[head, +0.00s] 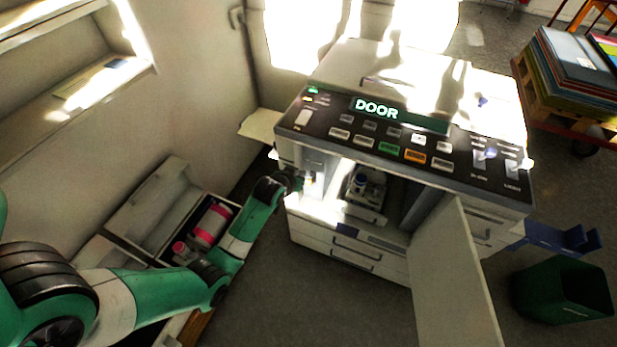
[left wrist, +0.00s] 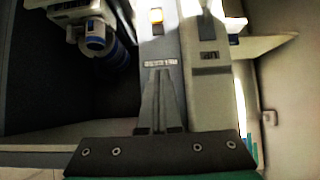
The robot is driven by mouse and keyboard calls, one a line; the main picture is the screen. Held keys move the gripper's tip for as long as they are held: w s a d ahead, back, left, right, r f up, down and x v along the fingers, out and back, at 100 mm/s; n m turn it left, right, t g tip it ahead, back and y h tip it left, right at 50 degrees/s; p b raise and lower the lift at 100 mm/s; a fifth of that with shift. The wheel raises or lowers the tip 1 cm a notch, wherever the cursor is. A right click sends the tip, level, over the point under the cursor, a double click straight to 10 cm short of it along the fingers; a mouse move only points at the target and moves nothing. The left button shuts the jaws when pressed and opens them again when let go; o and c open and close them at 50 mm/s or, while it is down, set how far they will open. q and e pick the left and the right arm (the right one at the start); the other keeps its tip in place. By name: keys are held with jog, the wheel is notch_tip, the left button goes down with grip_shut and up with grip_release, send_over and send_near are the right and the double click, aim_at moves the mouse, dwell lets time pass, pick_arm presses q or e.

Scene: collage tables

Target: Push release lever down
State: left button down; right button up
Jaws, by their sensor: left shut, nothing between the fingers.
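The copier-like machine (head: 480,185) stands with its front door (head: 455,275) swung open. My left gripper (head: 301,182) is at the left edge of the open bay, beside a pale upright panel. In the left wrist view, my left gripper (left wrist: 160,75) shows as dark, tapered fingers closed together with nothing between them. My right gripper is out of view.
A white-and-blue bottle (left wrist: 95,35) sits inside the dark bay. The lit display (head: 376,108) reads DOOR. An open box (head: 165,215) with a pink-banded cylinder stands left of the machine. A green bin (head: 565,290) stands at right. Dark floor lies in front.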

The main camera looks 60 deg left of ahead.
pick_arm(q)
jog(key=b, duration=0.8)
send_over(308, 184)
jog(key=f, duration=0.6)
jog(key=shift+w+a+f, duration=0.25)
jog(key=shift+w+a, duration=0.1)
jog(key=f, duration=0.2)
jog(key=b, duration=0.1)
jog(key=shift+s+d+f, duration=0.2)
jog(key=shift+s+f, duration=0.05)
jog(key=shift+f, duration=0.15)
jog(key=shift+s+d+f, duration=0.15)
jog(key=shift+f, duration=0.1)
jog(key=shift+s+f, duration=0.1)
